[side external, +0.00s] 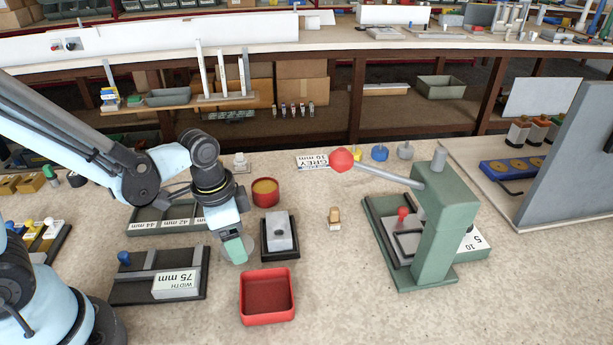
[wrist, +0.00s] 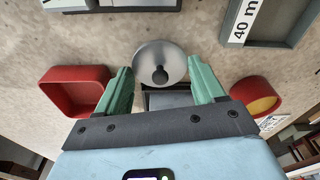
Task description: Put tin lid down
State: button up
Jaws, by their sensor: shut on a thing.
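The tin lid (wrist: 158,57) is a round silvery disc with a dark knob. It sits between the green fingers of my gripper (wrist: 160,72), which are shut on its edges. In the side view my gripper (side external: 236,252) points down, and the lid shows only as a pale grey disc at the fingertips, partly hidden. The lid is low over the bench; I cannot tell whether it touches. A round red tin (side external: 265,199) with yellow contents stands open behind and right of my gripper; it also shows in the wrist view (wrist: 247,103).
A square red tray (side external: 267,318) lies in front of my gripper. A grey block on a black base (side external: 281,252) stands close to its right. A width gauge (side external: 130,285) lies left, and a green lever press (side external: 440,230) stands right.

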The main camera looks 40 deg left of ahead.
notch_tip(320, 180, up, 2)
jog(key=shift+r, duration=0.2)
jog(key=s+d+r, duration=0.6)
jog(key=s+d, duration=0.1)
jog(key=d, duration=0.1)
jog(key=w+d+r+n+y, duration=0.1)
jog(key=d+n, duration=0.8)
jog(key=d, duration=0.7)
send_over(340, 289)
jog(key=f, duration=0.7)
jog(key=shift+s+d, duration=0.1)
jog(key=shift+s, duration=0.1)
jog(key=shift+f, duration=1.9)
jog(key=shift+f, duration=0.15)
jog(key=o, duration=1.1)
